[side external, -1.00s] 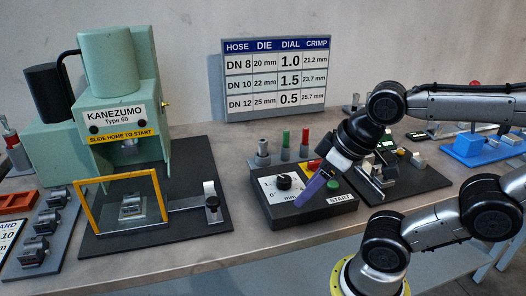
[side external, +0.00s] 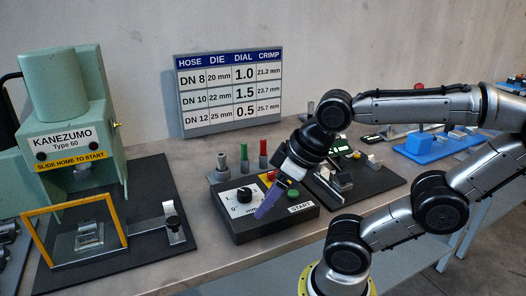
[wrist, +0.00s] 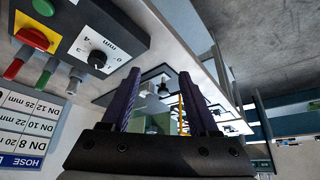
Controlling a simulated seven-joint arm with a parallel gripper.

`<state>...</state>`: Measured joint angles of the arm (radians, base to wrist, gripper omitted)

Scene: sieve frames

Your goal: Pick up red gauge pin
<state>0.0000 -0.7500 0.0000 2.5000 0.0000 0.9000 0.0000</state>
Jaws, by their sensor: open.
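The red gauge pin (side external: 263,148) stands upright in a grey holder behind the dial box, at the right end of a row of pins. In the wrist view the red pin (wrist: 17,66) is at the left edge, beside the green pin (wrist: 45,76). My gripper (side external: 262,212) points down and to the left over the front of the dial box, in front of the pins and apart from them. Its purple fingers are spread with nothing between them in the wrist view (wrist: 160,75). The side view shows the fingers edge-on.
A green pin (side external: 244,154) and a grey pin (side external: 222,162) stand left of the red one. The green press (side external: 70,120) is at left, and a chart board (side external: 240,90) stands behind.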

